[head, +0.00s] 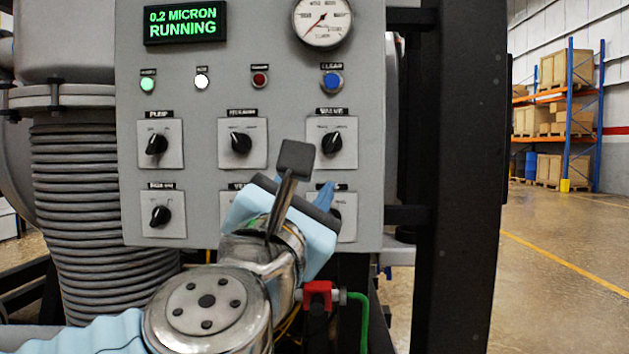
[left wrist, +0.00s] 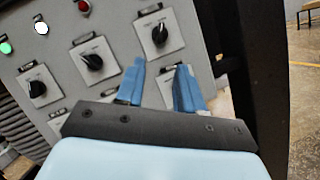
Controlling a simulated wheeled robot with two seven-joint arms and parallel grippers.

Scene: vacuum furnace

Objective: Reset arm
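My left gripper (head: 325,195) is in front of the lower right of the grey control panel (head: 205,95). In the left wrist view its two blue fingers (left wrist: 160,82) stand apart with nothing between them. The fingers point at the panel and partly hide the lower right switch plate (head: 347,222). The upper right black knob (head: 332,144) lies just above the fingers and shows in full; it also shows in the left wrist view (left wrist: 159,35). I cannot tell exactly how far the fingertips are from the panel. My right gripper is not in view.
The panel has a green display (head: 185,22) reading 0.2 MICRON RUNNING, a round gauge (head: 322,20), lamps and a blue button (head: 332,82). A black post (head: 455,180) stands to the right. A red valve (head: 318,295) with green hose sits below. Open floor (head: 560,270) lies far right.

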